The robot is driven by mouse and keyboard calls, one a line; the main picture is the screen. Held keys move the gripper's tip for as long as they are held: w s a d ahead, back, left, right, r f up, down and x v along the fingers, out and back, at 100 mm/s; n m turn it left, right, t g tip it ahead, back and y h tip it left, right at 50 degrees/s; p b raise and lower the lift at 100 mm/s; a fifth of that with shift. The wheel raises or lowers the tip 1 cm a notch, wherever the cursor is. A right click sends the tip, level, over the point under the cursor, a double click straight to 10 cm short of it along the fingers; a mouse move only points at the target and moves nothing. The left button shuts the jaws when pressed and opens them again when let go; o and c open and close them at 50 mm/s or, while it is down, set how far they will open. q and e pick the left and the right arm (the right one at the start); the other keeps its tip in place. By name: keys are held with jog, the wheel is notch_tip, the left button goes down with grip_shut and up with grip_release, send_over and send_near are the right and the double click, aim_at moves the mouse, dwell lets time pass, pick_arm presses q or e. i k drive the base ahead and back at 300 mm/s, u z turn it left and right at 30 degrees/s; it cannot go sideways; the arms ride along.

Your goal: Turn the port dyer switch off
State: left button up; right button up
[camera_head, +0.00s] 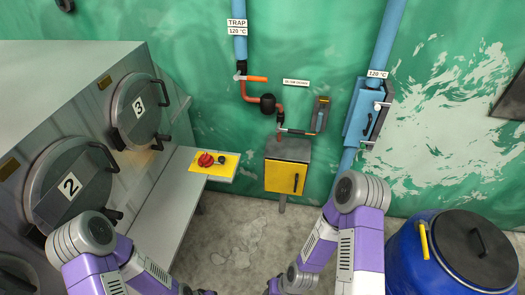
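A red rotary switch (206,159) sits on a yellow panel (225,167) at the end of the bench beside the grey dyer machine (75,110) on the left. A small black knob (222,160) is beside it. No label naming the port dyer is readable, and I cannot tell the switch's position. My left gripper (205,292) shows only as a dark bit at the bottom edge, well below the panel. My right gripper (273,287) also barely shows at the bottom edge. Both are apart from the panel, and their fingers cannot be made out.
Round doors numbered 3 (138,108) and 2 (70,185) face the bench (165,205). A yellow-fronted box (285,176) stands on a post by the wall under pipes. A blue barrel (410,255) is at lower right.

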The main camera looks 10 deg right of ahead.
aim_at(205, 159)
jog(key=z, duration=1.6)
jog(key=i, duration=1.5)
jog(key=u, duration=3.2)
